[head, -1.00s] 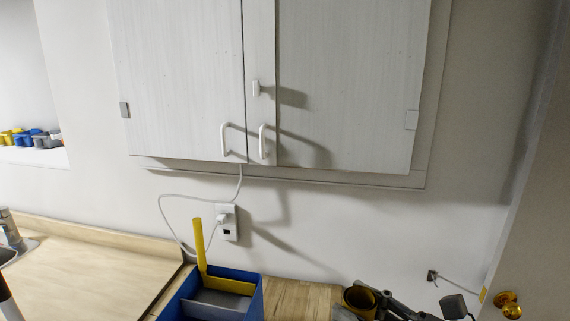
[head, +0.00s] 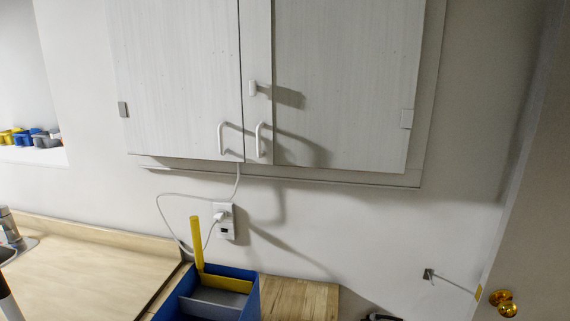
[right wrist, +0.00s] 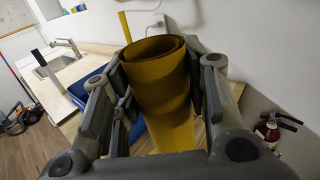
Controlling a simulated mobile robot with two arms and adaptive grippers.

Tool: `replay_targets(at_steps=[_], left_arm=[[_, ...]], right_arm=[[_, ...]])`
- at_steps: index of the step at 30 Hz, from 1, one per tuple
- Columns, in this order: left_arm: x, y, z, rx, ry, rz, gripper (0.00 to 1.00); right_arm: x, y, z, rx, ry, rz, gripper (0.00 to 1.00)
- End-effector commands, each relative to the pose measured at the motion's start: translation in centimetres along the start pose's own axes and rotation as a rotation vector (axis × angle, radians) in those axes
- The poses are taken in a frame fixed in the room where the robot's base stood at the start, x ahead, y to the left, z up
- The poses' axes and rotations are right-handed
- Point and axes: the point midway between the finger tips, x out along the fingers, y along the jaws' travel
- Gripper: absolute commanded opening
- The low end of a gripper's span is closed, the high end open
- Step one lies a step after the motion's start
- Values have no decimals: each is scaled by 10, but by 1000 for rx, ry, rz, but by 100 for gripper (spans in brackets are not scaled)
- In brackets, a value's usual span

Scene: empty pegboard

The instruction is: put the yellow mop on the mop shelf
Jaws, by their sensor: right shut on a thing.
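In the right wrist view, a yellow rolled, tube-like thing (right wrist: 158,85) sits between the fingers of my right gripper (right wrist: 163,65). I take it for the yellow mop, though its shape is only partly clear. The gripper is shut on it, with the open round end facing up and away. No shelf is clearly marked as the mop shelf. My left gripper is not in view.
A blue divided bin (head: 254,296) with an upright yellow post (head: 197,243) stands on the wooden counter (head: 318,298). White cabinets (head: 340,80) hang above. A cable runs to a wall outlet (head: 226,228). A door (head: 535,230) is at right, a red extinguisher (right wrist: 268,130) lower right.

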Motion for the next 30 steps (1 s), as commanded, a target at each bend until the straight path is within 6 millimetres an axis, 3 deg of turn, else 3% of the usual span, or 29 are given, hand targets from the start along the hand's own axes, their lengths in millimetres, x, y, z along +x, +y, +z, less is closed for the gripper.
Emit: replay_targets(at_steps=[11,18,30], left_arm=[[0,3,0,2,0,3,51],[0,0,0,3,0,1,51],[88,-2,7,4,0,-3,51]], right_arm=[[-40,-26,-49,6,6,-293,0],[-80,-44,-79,3,8,-484,0],[-77,-44,-164,-1,-3,-477,0]])
